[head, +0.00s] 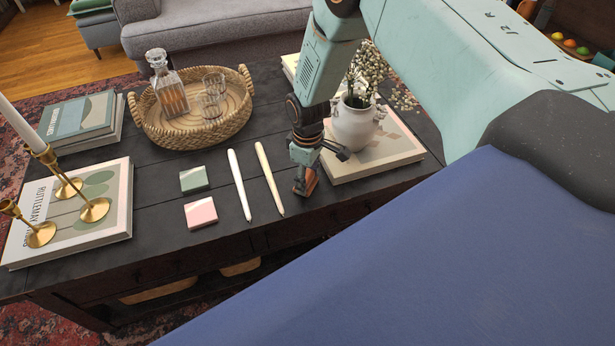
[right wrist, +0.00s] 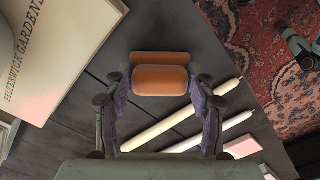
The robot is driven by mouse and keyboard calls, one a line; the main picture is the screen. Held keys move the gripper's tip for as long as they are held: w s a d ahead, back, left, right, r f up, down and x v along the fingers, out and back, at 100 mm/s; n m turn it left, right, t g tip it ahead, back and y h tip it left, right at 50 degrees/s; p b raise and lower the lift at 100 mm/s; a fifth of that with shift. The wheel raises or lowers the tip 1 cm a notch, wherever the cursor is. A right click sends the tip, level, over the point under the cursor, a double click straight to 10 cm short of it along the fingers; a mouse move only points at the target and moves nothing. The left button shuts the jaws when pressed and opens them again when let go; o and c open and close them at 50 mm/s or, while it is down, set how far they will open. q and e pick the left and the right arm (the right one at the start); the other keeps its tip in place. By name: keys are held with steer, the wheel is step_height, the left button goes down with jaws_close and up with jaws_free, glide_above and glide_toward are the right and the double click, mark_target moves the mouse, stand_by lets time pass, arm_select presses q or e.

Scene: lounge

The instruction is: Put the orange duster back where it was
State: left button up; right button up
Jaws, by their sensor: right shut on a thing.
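The orange duster (right wrist: 160,78) is between the fingertips of my right gripper (right wrist: 158,95) in the right wrist view. In the head view my right gripper (head: 305,175) points down at the dark table, and a bit of the orange duster (head: 311,180) shows at its fingertips, near the table's front edge. I cannot tell whether the duster touches the tabletop. It is just right of the cream candle (head: 269,178) and left of the book under the white vase.
A white candle (head: 239,184), a green block (head: 194,180) and a pink block (head: 200,213) lie left on the table. A white vase (head: 353,122) stands on a book (head: 385,160) close to my right gripper. A wicker tray (head: 148,128) holds a decanter and glasses. Brass candlesticks (head: 95,208) stand far left.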

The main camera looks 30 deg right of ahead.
mark_target(308, 176)
steer(key=shift+f, duration=0.15)
steer(key=o, duration=1)
steer(key=shift+f, duration=0.1)
step_height(308, 176, up, 12)
steer(key=p, duration=0.5)
steer(key=shift+r, duration=0.25)
